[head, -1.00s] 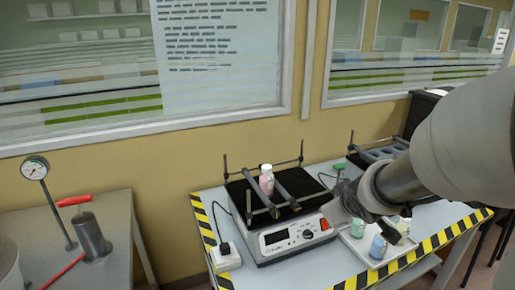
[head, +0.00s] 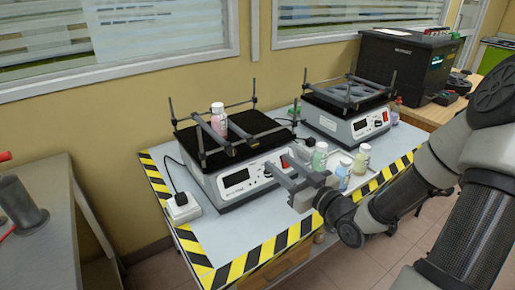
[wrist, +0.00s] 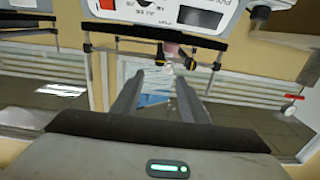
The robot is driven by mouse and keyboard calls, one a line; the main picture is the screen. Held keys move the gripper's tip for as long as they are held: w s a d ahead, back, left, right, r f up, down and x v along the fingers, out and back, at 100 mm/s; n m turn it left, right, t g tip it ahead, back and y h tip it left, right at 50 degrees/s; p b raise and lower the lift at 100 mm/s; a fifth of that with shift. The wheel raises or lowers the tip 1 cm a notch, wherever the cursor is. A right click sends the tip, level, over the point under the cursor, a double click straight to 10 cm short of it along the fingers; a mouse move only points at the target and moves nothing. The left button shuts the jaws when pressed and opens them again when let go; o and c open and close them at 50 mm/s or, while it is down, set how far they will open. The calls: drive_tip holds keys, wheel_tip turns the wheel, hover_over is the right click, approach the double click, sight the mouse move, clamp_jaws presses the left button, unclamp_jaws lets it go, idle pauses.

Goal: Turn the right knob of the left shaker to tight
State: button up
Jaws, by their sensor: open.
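The left shaker (head: 240,181) stands on the table, with a black platform, a display and a control panel. Two clamp bars cross its platform, and a pink bottle (head: 218,119) stands between them. A small yellowish-black knob (head: 230,150) shows at a bar's front end; the other is hard to make out. My gripper (head: 278,169) is open and empty close in front of the panel's right half. In the wrist view, which appears upside down, two dark knobs (wrist: 161,57) (wrist: 188,61) show beyond and between my open fingers (wrist: 158,78). Neither is touched, and their tightness cannot be told.
The right shaker (head: 350,125) stands behind and right. Small bottles of green (head: 320,158) and blue (head: 342,176) liquid stand in a tray just right of my gripper. A white power socket (head: 183,208) sits at left. The table's front-left surface is clear.

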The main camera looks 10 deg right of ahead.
sight(255, 144)
drive_tip(key=b+x, duration=0.1)
drive_tip(key=x, duration=1.1)
drive_tip(key=shift+b, duration=0.35)
drive_tip(key=shift+c, duration=0.2)
clamp_jaws()
